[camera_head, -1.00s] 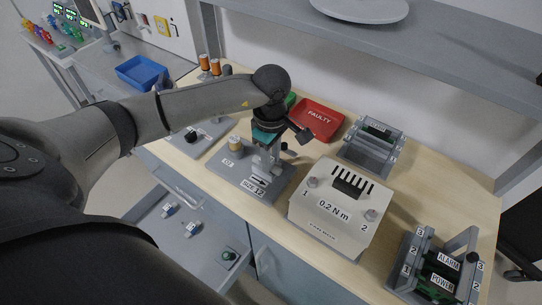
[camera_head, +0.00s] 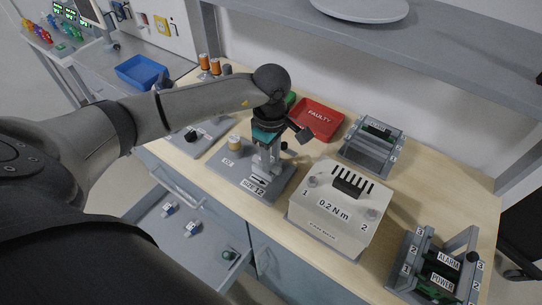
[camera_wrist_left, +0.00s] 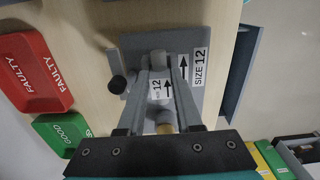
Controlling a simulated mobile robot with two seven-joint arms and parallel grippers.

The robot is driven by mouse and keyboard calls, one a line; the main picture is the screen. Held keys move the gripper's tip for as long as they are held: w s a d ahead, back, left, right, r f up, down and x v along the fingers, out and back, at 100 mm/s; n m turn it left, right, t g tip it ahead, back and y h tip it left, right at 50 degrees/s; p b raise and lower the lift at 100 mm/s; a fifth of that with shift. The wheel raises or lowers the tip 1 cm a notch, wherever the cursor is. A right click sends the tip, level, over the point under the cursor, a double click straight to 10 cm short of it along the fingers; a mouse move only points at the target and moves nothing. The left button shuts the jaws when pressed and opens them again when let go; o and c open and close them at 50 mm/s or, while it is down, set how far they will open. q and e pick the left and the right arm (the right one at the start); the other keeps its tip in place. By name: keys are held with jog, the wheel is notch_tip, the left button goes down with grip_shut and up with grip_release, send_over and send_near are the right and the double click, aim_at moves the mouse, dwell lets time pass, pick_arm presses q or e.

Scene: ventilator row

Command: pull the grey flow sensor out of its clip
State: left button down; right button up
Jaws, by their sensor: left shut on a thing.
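My left gripper (camera_head: 267,163) points down over a grey stand (camera_head: 240,177) on the bench, marked SIZE 12 with an arrow. In the left wrist view the gripper's two fingers (camera_wrist_left: 159,70) are closed around the grey flow sensor (camera_wrist_left: 157,88), which carries a white label with an arrow and 12. In the head view the fingers and my wrist hide most of the sensor. I cannot tell whether it still sits in its clip or is slightly raised. My right gripper is not in view.
A red FAULTY tray (camera_head: 318,119) and a green GOOD tray (camera_wrist_left: 62,133) lie behind the stand. A cream 0.2 N m box (camera_head: 340,210) stands close to the right. A grey rack (camera_head: 372,147) is farther back. An open drawer (camera_head: 190,245) juts out in front. A shelf (camera_head: 430,50) hangs above.

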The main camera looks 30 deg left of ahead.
pick_arm(q)
jog(key=shift+r, duration=0.25)
jog(key=shift+r+p, duration=1.35)
jog(key=shift+r, duration=0.5)
